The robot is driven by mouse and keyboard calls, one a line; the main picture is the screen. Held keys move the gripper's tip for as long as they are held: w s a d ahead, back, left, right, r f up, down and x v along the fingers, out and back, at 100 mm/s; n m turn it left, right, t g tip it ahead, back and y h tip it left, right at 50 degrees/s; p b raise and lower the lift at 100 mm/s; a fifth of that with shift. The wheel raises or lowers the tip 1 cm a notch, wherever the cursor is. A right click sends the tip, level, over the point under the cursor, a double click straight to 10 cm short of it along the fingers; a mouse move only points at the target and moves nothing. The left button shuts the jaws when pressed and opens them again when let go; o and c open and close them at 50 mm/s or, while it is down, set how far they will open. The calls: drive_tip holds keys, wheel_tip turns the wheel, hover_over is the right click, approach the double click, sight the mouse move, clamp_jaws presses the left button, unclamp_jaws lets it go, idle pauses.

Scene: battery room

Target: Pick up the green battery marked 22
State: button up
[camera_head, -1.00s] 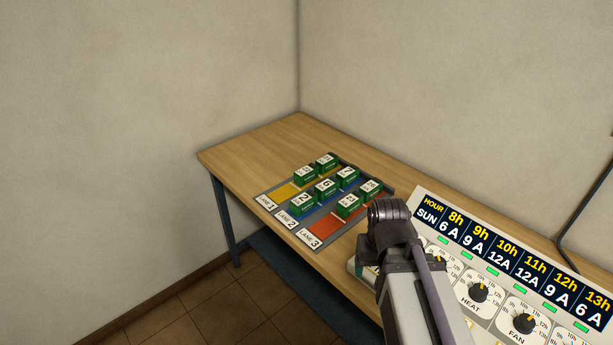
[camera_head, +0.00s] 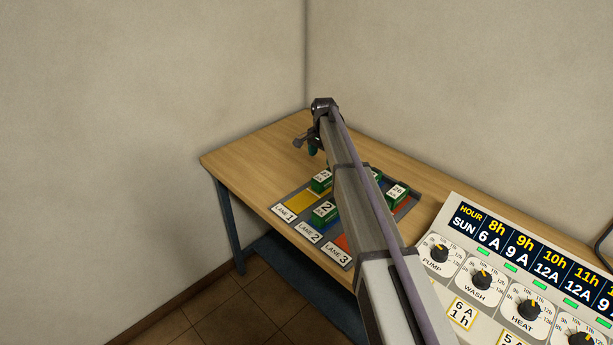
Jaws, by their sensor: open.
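Several green batteries with white number labels stand in the lane tray (camera_head: 277,209) on the wooden table. One battery (camera_head: 321,183) is in lane 1, with its number too small to read surely. One battery (camera_head: 323,216) in lane 2 shows a 2, and another (camera_head: 397,198) at the right looks like 26. I cannot tell which battery is marked 22; my arm hides part of the tray. My gripper (camera_head: 306,147) is open, above and beyond the lane 1 end of the tray. A small green patch shows at its tip; I cannot tell what it is.
A control panel (camera_head: 490,260) with knobs and an hour display stands at the front right, close to my arm. The table's (camera_head: 235,160) left part is clear. Walls meet in a corner behind it.

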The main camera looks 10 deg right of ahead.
sight(325, 174)
drive_tip(key=shift+s+d+r, duration=0.4)
drive_tip(key=shift+s+r, duration=0.05)
drive_tip(key=shift+s, duration=0.25)
drive_tip(key=shift+f+b, duration=0.25)
drive_tip(key=shift+b, duration=0.1)
wheel_tip(325, 174, down, 6)
drive_tip(key=b, duration=0.5)
drive_tip(key=shift+w+r, duration=0.15)
drive_tip(key=shift+r, duration=0.05)
drive_tip(key=f+b, duration=0.5)
drive_tip(key=shift+d+f, duration=0.2)
drive_tip(key=shift+r, duration=0.2)
drive_tip(key=c, duration=1.4)
